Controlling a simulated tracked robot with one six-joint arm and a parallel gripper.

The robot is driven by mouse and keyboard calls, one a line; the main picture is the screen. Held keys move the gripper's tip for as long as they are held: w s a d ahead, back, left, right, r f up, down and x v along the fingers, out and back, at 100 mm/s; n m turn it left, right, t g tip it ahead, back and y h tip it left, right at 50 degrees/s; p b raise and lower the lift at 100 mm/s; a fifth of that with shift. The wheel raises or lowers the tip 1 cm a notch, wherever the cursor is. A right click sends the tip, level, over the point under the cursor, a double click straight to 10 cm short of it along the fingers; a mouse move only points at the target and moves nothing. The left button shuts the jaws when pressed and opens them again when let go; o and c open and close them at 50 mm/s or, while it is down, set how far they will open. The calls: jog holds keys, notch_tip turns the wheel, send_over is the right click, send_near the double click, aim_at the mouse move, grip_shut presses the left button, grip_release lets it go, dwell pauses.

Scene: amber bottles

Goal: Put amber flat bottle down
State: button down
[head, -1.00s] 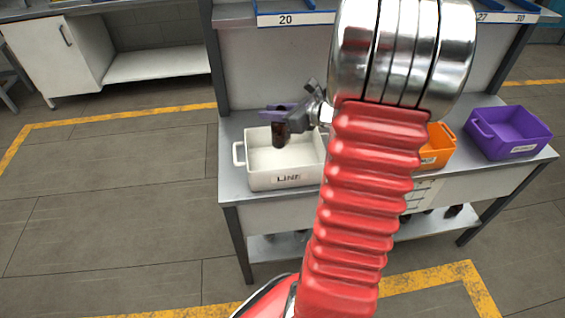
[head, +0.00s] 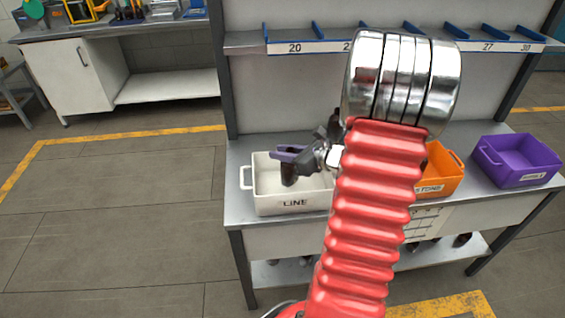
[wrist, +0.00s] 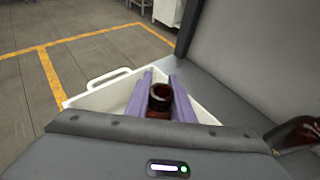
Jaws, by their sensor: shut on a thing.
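My gripper (head: 284,158) is over the white bin labelled "LINE" (head: 268,207) in the head view. In the wrist view, its purple fingers (wrist: 156,92) are shut on the amber bottle (wrist: 160,97), with the dark open mouth of the bottle facing the camera. The bottle also shows as a dark shape below the fingers in the head view (head: 289,174). It is inside the outline of the white bin in both views. I cannot tell whether its base touches the bin floor. The white bin (wrist: 110,82) surrounds the fingers in the wrist view.
An orange bin (head: 447,172) and a purple bin (head: 520,160) stand to the right on the same grey bench. A numbered shelf rail (head: 390,46) runs behind. A brown glossy object (wrist: 297,133) shows at the right edge of the wrist view.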

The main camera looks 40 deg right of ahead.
jog(key=shift+f, duration=0.1)
jog(key=shift+f, duration=2)
jog(key=c, duration=1.5)
grip_release()
jog(key=shift+c, duration=0.2)
jog(key=shift+s+r, duration=0.1)
jog(key=shift+s, duration=0.05)
jog(key=v, duration=1.1)
jog(key=shift+s, duration=0.35)
jog(key=shift+r, duration=0.1)
